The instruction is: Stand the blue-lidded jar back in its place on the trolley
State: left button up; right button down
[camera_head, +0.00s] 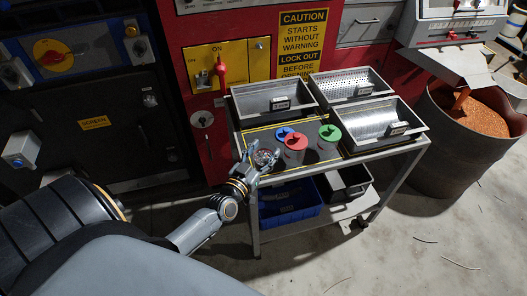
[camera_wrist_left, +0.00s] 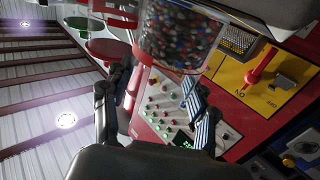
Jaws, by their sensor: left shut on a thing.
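A blue lid (camera_head: 285,132) shows on the trolley (camera_head: 330,160), partly hidden behind the red-lidded jar (camera_head: 295,142). A green-lidded jar (camera_head: 330,134) stands to their right. Whether the held jar touches the trolley top I cannot tell. My right gripper is not in view.
Metal trays (camera_head: 242,110) stand along the trolley's back and right side. A blue bin (camera_head: 290,212) and a dark tray (camera_head: 335,195) sit on the lower shelf. A red machine with a yellow switch panel (camera_head: 238,62) rises behind. A drum of copper granules (camera_head: 440,130) stands at right.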

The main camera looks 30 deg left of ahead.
pick_arm(q)
jog(key=o, duration=1.3)
jog(key=shift+f, duration=0.1)
jog(key=shift+o, duration=0.2)
jog(key=s+b, duration=0.1)
jog(key=s, duration=1.1)
jog(key=s+d+f+m+g+h, duration=0.1)
jog(key=s+d+f+g, duration=0.2)
jog(key=f, duration=0.8)
jog(key=s+d+f+g, duration=0.1)
jog(key=s+f+g, duration=0.3)
jog(key=f, duration=0.7)
jog(key=s+d+f+m+g+h, duration=0.15)
jog(key=s+f, duration=0.35)
jog(key=f, duration=0.6)
jog(key=s+d+f+g, duration=0.1)
jog(key=s+f+g, duration=0.3)
jog(key=s, duration=0.6)
jog(key=s+d+f+g+y, duration=0.1)
jog(key=s+f+g, duration=0.3)
jog(key=s+f, duration=0.4)
jog(key=shift+s+d+m, duration=0.35)
jog(key=shift+s+d, duration=0.35)
jog(key=shift+s, duration=0.45)
jog(key=shift+g, duration=0.25)
